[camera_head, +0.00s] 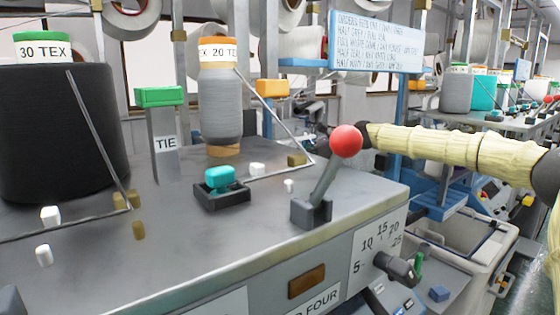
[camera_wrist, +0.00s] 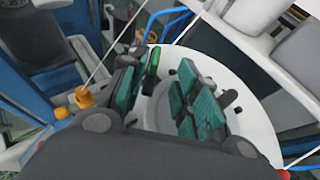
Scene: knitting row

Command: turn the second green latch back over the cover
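My gripper (camera_wrist: 160,92) shows in the wrist view with its two teal-padded fingers apart and nothing held between them. A green latch-like piece (camera_wrist: 152,68) stands in the gap in the picture, close beside the left finger. Behind the fingers is a round white surface (camera_wrist: 257,128), perhaps the cover. I cannot tell whether a finger touches the green piece or how the latch is turned. In the head view my sleeved arm reaches in from the right, and my gripper does not show. A small green piece (camera_head: 419,262) shows beside the dark dial knob; I cannot tell if it is a latch.
The grey machine top (camera_head: 250,225) carries a red-balled lever (camera_head: 346,141), a teal button (camera_head: 220,177), a green-topped TIE post (camera_head: 164,140) and yarn cones. The dial knob (camera_head: 396,266) sticks out in front. A pale bin (camera_head: 462,240) stands to the right.

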